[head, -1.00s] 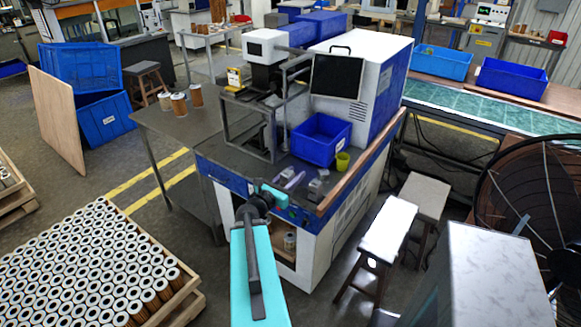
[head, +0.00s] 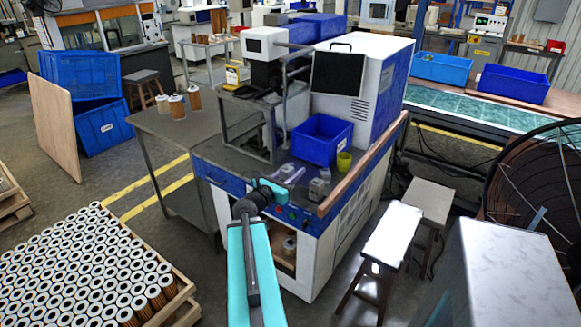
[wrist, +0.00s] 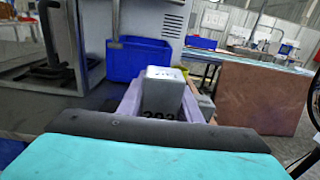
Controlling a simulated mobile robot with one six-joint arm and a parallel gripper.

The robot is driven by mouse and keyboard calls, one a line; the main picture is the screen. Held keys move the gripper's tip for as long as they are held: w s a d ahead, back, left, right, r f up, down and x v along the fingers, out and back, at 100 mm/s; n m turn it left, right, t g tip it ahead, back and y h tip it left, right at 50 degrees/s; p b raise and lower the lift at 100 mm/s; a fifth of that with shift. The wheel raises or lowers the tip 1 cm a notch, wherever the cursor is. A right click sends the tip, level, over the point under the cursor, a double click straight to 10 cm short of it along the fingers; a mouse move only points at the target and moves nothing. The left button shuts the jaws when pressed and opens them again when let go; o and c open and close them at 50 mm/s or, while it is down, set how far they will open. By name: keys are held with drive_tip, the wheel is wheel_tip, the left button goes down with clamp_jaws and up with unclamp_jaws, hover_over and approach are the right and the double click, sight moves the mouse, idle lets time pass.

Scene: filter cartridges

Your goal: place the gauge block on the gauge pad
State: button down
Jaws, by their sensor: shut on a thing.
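My gripper (wrist: 160,98) shows in the wrist view with pale purple fingers on either side of a light grey block with dark marks. I take this block to be the gauge block (wrist: 163,88); it is upright between the fingers, its lower part hidden behind my wrist. In the head view my gripper (head: 292,176) is over the front of the machine's dark worktop (head: 235,162), and the block in it is too small to make out. I cannot pick out the gauge pad in either view.
A grey block-like thing (head: 318,189) stands right of my gripper, close to it in the wrist view (wrist: 205,107). A blue bin (head: 316,146) and a yellow-green cup (head: 344,162) stand behind. A metal frame and the machine rise at the back. Stools (head: 392,236) stand right.

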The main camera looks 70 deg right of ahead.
drive_tip(key=b, duration=0.5)
drive_tip(key=shift+w+d+f, duration=0.1)
drive_tip(key=shift+d+f, duration=0.05)
drive_tip(key=d+b, duration=0.1)
drive_tip(key=w+d+b, duration=0.1)
drive_tip(key=b, duration=0.1)
drive_tip(key=shift+d+f, duration=0.1)
drive_tip(key=shift+d, duration=0.2)
drive_tip(key=shift+w+d+f+p, duration=0.15)
drive_tip(key=shift+w+d, duration=0.55)
drive_tip(key=shift+d, duration=0.95)
drive_tip(key=shift+w+d+f+p, duration=0.15)
drive_tip(key=shift+w+d, duration=0.55)
drive_tip(key=shift+d, duration=0.9)
drive_tip(key=shift+w+d+f+p, duration=0.15)
drive_tip(key=shift+w+d, duration=0.55)
drive_tip(key=shift+d, duration=0.95)
drive_tip(key=shift+r, duration=0.1)
drive_tip(key=shift+f, duration=1.75)
drive_tip(key=shift+f, duration=0.1)
drive_tip(key=c, duration=1.3)
unclamp_jaws()
